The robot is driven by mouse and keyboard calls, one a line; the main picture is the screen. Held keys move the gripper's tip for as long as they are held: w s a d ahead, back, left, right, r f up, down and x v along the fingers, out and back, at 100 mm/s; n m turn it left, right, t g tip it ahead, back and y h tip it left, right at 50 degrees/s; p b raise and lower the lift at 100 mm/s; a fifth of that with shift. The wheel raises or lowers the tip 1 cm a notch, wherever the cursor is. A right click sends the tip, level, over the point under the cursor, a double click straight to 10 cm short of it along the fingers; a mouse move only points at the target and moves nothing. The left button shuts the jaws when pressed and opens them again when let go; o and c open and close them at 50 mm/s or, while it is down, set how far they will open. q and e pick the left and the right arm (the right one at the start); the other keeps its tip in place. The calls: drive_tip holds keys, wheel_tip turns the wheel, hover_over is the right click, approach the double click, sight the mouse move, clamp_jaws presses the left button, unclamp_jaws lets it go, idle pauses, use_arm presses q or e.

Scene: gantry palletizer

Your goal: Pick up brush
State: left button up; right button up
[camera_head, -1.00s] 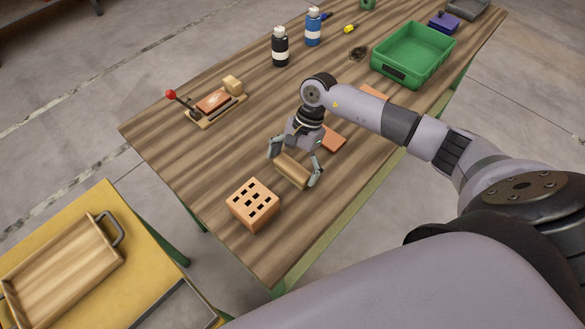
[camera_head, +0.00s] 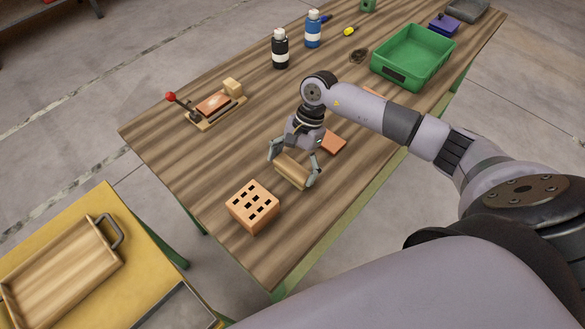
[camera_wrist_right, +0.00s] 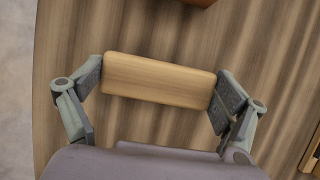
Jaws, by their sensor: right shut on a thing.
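The brush (camera_head: 292,171) shows as a light wooden block on the wooden table, just behind the perforated orange block. My right gripper (camera_head: 294,166) is over it, with one finger at each end. In the right wrist view the brush (camera_wrist_right: 159,80) lies lengthwise between the two finger pads of my right gripper (camera_wrist_right: 160,85), which is shut on its ends. Its underside is hidden, and I cannot tell whether it still touches the table. My left gripper is not in view.
The perforated block (camera_head: 253,206) stands close in front of the brush. A flat orange piece (camera_head: 333,142) lies right of the gripper. A lever fixture (camera_head: 213,104), black bottle (camera_head: 280,48), blue bottle (camera_head: 313,29) and green crate (camera_head: 413,55) stand farther back. A wooden tray (camera_head: 62,270) is on the yellow cart.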

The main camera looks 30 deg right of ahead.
sight(292, 167)
wheel_tip(292, 167, up, 19)
drive_tip(key=b, duration=0.4)
drive_tip(key=shift+b, duration=0.3)
